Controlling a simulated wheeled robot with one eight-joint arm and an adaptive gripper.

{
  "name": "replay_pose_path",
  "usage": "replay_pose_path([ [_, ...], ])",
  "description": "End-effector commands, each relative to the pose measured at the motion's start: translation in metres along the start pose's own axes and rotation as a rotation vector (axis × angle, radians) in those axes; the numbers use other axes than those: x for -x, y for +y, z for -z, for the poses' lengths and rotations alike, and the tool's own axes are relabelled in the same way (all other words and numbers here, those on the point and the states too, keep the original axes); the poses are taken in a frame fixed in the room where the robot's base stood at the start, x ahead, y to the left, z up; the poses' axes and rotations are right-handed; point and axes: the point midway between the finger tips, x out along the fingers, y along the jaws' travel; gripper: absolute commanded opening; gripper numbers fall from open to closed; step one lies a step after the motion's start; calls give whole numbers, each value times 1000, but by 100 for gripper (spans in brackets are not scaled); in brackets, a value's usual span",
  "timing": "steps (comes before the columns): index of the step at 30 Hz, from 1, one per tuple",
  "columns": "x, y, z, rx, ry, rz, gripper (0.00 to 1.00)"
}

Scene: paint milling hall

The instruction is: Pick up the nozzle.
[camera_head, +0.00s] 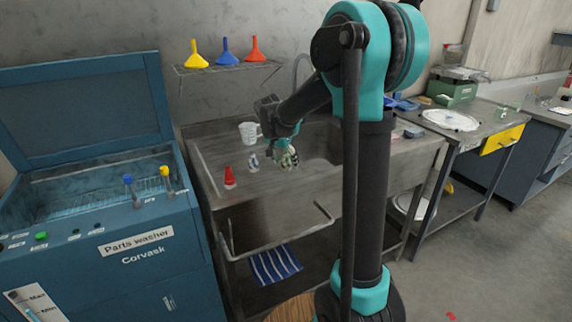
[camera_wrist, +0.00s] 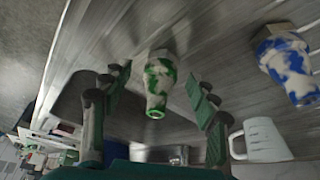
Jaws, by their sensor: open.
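A white nozzle with green patches (camera_wrist: 158,78) shows in the wrist view between the two spread fingers of my gripper (camera_wrist: 157,88). The fingers stand apart from it on both sides, and I see no contact. In the head view my gripper (camera_head: 284,152) is low over the sink counter, and the green-patched nozzle is at it, partly covered. A white nozzle with blue patches (camera_head: 253,162) stands to the left; it also shows at the right of the wrist view (camera_wrist: 287,68). A red nozzle (camera_head: 229,178) stands further left on the counter.
A white jug (camera_head: 249,132) stands behind the nozzles, near my gripper in the wrist view (camera_wrist: 262,139). The metal sink counter (camera_head: 205,172) has a raised rim. A blue parts washer (camera_head: 110,245) is at left. Yellow, blue and red funnels (camera_head: 226,52) stand on a wall rack.

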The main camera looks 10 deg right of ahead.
Motion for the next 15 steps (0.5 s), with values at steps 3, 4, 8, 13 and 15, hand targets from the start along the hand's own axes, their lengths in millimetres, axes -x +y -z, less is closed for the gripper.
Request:
replay_pose_path([
  [3, 0, 0, 0, 0, 0, 0, 60],
  [4, 0, 0, 0, 0, 0, 0, 56],
  [8, 0, 0, 0, 0, 0, 0, 40],
  [13, 0, 0, 0, 0, 0, 0, 19],
  [15, 0, 0, 0, 0, 0, 0, 10],
])
